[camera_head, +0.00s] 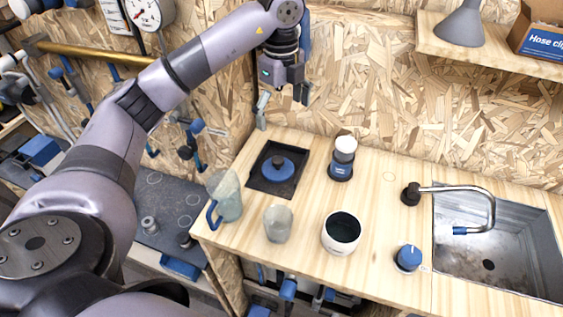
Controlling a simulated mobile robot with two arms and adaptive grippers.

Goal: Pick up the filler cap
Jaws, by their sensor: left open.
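A round blue lid with a dark raised knob, which looks like the filler cap (278,168), lies in a square black tray (258,184) at the back left of the wooden worktop. My left gripper (281,102) is open and empty, with its fingers pointing down. It is in front of the chipboard wall in the picture, above the tray and apart from the cap. My right gripper is not in view.
A clear jug with a blue handle (228,197), a cloudy cup (278,224), a white pot (342,234) and a white-topped container (342,160) stand around the tray. A blue knob-like piece (408,258) is near a sink (500,262) with a tap. A shelf (490,58) juts out at upper right.

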